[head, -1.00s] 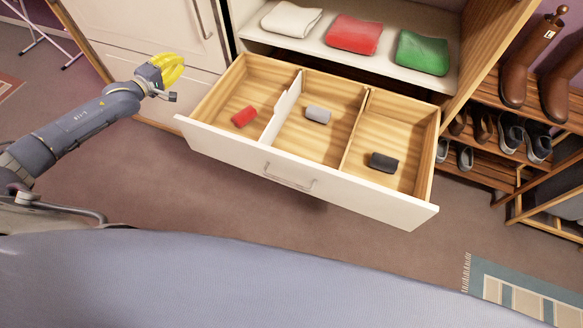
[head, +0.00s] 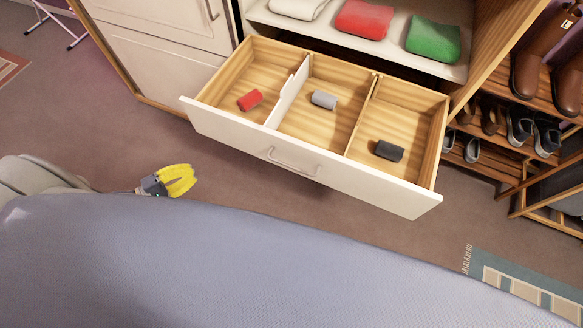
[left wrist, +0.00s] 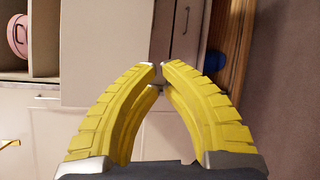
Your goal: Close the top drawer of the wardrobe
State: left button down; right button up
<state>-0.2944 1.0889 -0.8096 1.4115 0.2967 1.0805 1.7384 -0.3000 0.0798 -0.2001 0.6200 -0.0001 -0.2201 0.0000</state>
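The wardrobe's top drawer (head: 230,127) is pulled well out in the head view. It has a white front, a metal bar handle (head: 292,163) and three wooden compartments. A red roll (head: 250,100) lies in the left one, a grey roll (head: 323,99) in the middle and a black roll (head: 389,150) in the right. My left gripper (head: 193,178), with yellow fingers, is low in front of the drawer's left end, apart from it. In the left wrist view its fingertips (left wrist: 160,67) come together with nothing between them. My right gripper is out of view.
Folded white, red (head: 364,19) and green (head: 433,38) cloths lie on the shelf above the drawer. A closed white door (head: 160,25) is to the left. A shoe rack (head: 490,165) stands close on the right. The floor in front is clear.

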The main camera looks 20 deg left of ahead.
pick_arm(q)
jog(key=s+d+n+t+y, duration=0.1)
jog(key=s+d+n+t, duration=0.1)
jog(key=d+n, duration=0.5)
jog(key=s+d+n+t+y, duration=0.1)
jog(key=d+n+t+y, duration=0.1)
jog(key=d, duration=1)
jog(key=n+y, duration=0.5)
jog(key=n, duration=0.6)
send_near(298, 165)
jog(key=shift+t, duration=0.4)
jog(key=w, duration=0.8)
jog(key=shift+w+d+f, duration=0.1)
jog(key=shift+d+f, duration=0.2)
